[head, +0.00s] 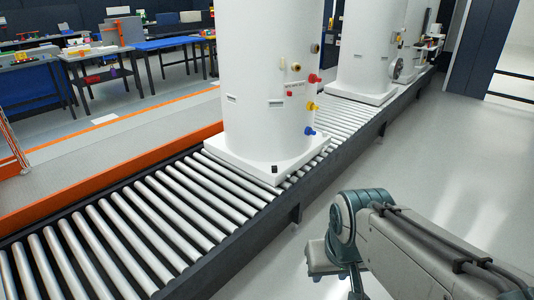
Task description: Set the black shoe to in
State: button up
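A small black block (275,169), which may be the black shoe, sits at the front corner of the square white base (238,158) of the nearest tank. It is too small for me to tell its parts or whether it is in or out. The tall white tank (262,90) stands upright on that base on the roller conveyor. Its top is cut off by the frame. My arm reaches in from the lower right, apart from the tank and conveyor. My gripper's fingertips do not show.
The roller conveyor (135,229) runs from lower left to upper right, with a dark side rail. More white tanks (367,45) stand farther along it. Red, yellow and blue fittings stick out of the near tank. An orange rail (130,166) lies behind. The floor (420,150) at right is clear.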

aim_at(274, 168)
jog(key=u, duration=0.05)
jog(key=i, duration=1.35)
jog(key=z, duration=0.1)
jog(key=k, duration=0.55)
jog(key=z, duration=0.35)
jog(key=i, duration=1.7)
jog(key=u, duration=0.7)
